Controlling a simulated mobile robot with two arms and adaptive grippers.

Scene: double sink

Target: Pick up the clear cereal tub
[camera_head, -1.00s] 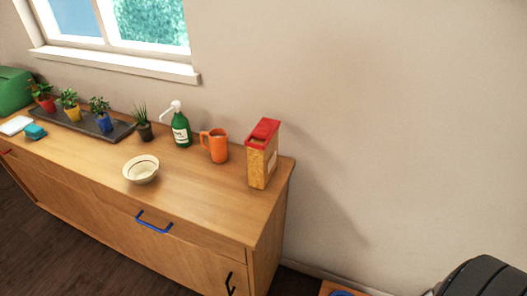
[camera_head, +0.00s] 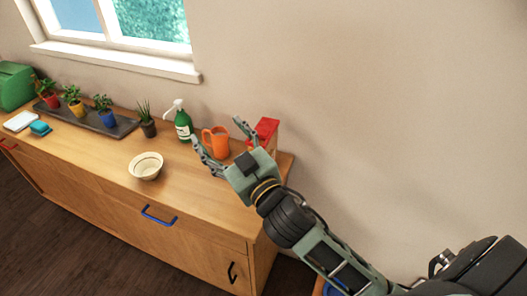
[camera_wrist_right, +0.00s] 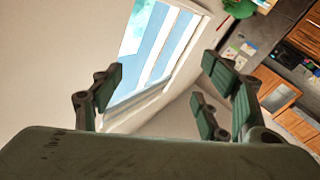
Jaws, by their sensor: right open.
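The clear cereal tub (camera_head: 266,129) with its red lid stands at the right end of the wooden counter in the head view. Only its top and a sliver of its side show; my right gripper and wrist hide the rest. My right gripper (camera_head: 218,132) is open and empty, its fingers spread in front of the orange mug and tub. The right wrist view shows the open fingers (camera_wrist_right: 165,95) with the window and wall beyond, and no tub between them. My left gripper is not in view.
An orange mug (camera_head: 215,142) stands just left of the tub, with a green spray bottle (camera_head: 183,126) beside it. A cream bowl (camera_head: 146,166) sits near the counter's front edge. Potted plants on a dark tray (camera_head: 75,123) line the back. The counter (camera_head: 110,165) is bare around the bowl.

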